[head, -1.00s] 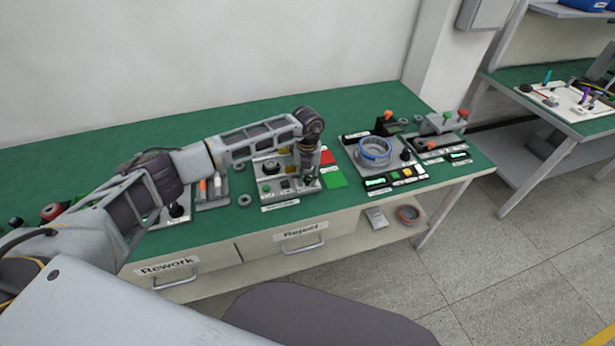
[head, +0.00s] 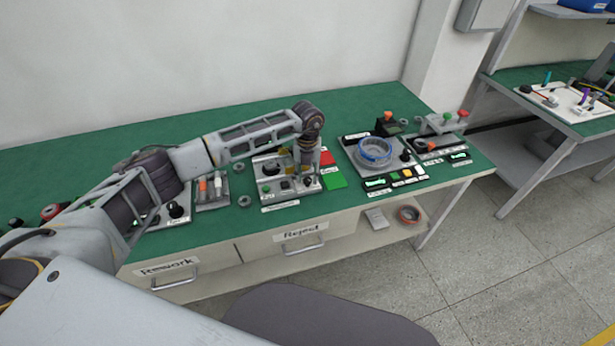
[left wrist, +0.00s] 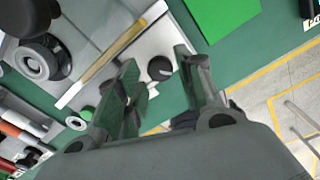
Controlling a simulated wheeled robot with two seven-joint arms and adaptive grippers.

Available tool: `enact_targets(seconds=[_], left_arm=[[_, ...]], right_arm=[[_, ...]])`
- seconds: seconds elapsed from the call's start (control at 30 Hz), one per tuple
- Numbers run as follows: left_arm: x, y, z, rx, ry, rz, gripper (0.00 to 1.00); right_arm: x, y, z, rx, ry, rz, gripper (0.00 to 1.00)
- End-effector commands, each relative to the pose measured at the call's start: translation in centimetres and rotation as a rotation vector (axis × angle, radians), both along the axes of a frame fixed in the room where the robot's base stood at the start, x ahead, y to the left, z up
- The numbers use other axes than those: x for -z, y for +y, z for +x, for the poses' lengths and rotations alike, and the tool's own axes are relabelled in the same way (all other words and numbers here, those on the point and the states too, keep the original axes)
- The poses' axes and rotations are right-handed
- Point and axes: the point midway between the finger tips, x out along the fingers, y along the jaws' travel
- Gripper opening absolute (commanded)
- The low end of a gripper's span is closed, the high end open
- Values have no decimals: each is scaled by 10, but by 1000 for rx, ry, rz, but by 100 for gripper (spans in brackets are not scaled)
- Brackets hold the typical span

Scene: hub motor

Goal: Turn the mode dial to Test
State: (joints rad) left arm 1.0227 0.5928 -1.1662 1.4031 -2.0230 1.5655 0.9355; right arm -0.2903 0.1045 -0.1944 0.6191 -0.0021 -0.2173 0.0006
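My left gripper (head: 307,176) is over the right part of a light control panel (head: 265,203) on the green bench. In the left wrist view the two fingers of my left gripper (left wrist: 157,62) are apart. A small round black dial (left wrist: 160,69) shows between them on the white panel, with clear gaps to both fingers. Whether the fingertips reach down to its height cannot be told. In the head view my gripper hides this dial. No dial lettering can be read here. My right gripper is not in view.
A larger black knob (head: 270,168) sits on the panel's left part. A red pad and a green pad (head: 334,180) lie right of it. Further right is a fixture with a blue-wound ring (head: 374,152). Another black knob (head: 176,209) stands to the left.

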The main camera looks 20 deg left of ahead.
Motion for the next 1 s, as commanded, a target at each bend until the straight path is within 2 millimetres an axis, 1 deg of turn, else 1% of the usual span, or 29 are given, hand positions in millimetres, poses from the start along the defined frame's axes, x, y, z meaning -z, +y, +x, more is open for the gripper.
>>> enact_targets(seconds=[0.5, 0.6, 0.8, 1.0], left_arm=[[-75, 0, 1, 0, -3, 0, 37], [-86, 0, 1, -1, -3, 0, 37], [-101, 0, 1, -1, -2, 0, 37], [-103, 0, 0, -1, -2, 0, 37]], right_arm=[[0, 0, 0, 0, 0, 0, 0], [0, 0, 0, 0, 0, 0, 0], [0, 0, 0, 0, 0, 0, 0], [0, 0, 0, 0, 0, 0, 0]])
